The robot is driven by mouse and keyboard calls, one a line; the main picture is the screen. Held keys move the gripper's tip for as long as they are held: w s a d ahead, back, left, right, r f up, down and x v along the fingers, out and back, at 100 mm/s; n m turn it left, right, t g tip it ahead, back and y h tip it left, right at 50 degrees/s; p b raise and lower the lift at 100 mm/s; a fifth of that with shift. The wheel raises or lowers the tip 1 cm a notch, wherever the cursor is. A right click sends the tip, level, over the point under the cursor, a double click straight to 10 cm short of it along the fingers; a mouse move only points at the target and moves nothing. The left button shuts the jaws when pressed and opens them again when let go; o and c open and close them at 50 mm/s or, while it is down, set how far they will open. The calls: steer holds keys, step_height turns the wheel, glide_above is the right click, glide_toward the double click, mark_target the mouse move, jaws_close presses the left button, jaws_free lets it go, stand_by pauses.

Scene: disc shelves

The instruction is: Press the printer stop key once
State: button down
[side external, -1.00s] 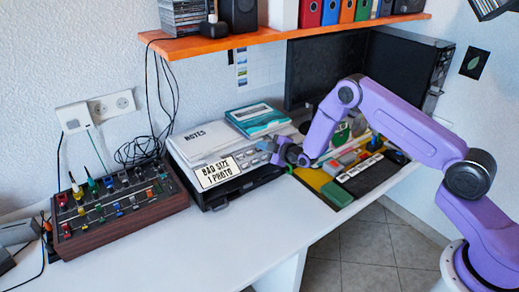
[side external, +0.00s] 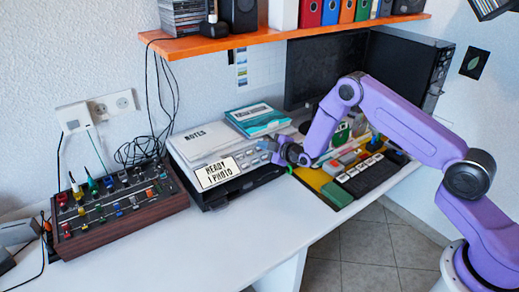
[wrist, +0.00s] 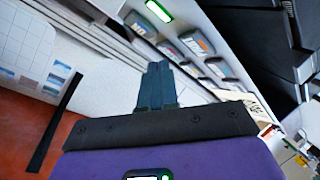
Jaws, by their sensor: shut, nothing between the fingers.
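The printer (side external: 205,151) is a pale box on a dark base on the white desk. Its front sign (side external: 217,172) reads "READY 1 PHOTO". My gripper (side external: 266,146) is shut and empty at the printer's right end, over its row of keys. In the wrist view the shut fingers (wrist: 155,78) point at the key panel, among several grey keys (wrist: 197,43). A green light (wrist: 158,11) glows on the panel. I cannot read which key is the stop key, nor tell whether the fingertips touch one.
A mixer box with knobs (side external: 115,205) stands to the left. A teal book (side external: 257,118) lies on the printer. A black keypad (side external: 365,175) and coloured items lie to the right, under my arm. An orange shelf (side external: 300,36) runs above. The front desk is clear.

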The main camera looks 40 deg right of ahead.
steer(key=shift+s+r, duration=0.2)
steer(key=shift+r, duration=0.05)
steer(key=shift+r, duration=0.15)
steer(key=shift+s+r, duration=0.4)
steer(key=shift+r, duration=0.3)
steer(key=shift+s+r, duration=0.4)
steer(key=shift+r, duration=0.3)
steer(key=shift+s+r, duration=0.4)
steer(key=shift+r, duration=0.3)
steer(key=shift+a, duration=0.1)
